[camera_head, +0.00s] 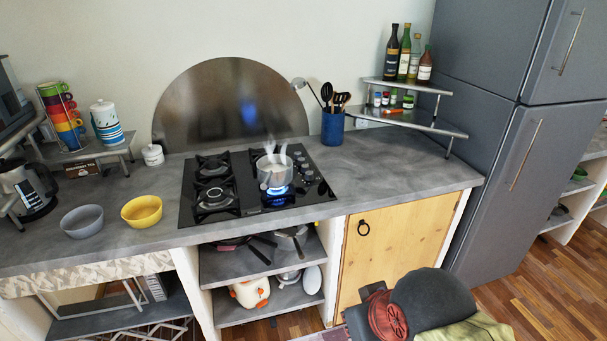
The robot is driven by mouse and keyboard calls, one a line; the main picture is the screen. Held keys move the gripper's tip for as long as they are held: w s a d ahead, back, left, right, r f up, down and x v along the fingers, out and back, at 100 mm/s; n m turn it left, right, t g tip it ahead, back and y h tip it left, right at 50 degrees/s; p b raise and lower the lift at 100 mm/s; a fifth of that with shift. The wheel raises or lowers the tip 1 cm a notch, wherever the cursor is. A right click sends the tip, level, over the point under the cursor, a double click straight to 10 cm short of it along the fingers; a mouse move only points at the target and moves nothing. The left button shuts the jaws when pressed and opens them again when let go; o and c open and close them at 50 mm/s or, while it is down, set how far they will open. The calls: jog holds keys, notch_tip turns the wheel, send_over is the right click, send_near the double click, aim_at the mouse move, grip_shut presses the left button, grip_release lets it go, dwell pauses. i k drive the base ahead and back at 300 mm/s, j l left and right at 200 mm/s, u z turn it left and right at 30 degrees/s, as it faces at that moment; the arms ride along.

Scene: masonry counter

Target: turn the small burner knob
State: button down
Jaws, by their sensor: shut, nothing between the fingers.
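The black gas hob (228,176) is set into the grey counter. Several small silver knobs (304,169) run in a column along its right side; their turned positions are too small to read. A steaming pot (274,171) stands on the right part of the hob. A blue flame (277,190) burns at the front right burner, by the pot's base. Two burners (214,198) on the left show no flame. My gripper's fingers do not show; dark and red parts, probably of my arm, are at the bottom right, well apart from the knobs.
A blue utensil holder (333,128) stands behind and right of the knobs. A metal corner shelf (407,120) holds bottles and jars. Yellow (142,211) and grey (82,221) bowls sit left of the hob. The counter right of the hob is clear.

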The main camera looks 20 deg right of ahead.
aim_at(309, 175)
jog(key=i+j+z, duration=0.15)
jog(key=i, duration=0.35)
jog(key=i+j+z, duration=0.15)
jog(key=i+j, duration=0.2)
jog(key=i, duration=0.45)
jog(key=i+j, duration=0.15)
jog(key=i, duration=0.25)
jog(key=z, duration=0.05)
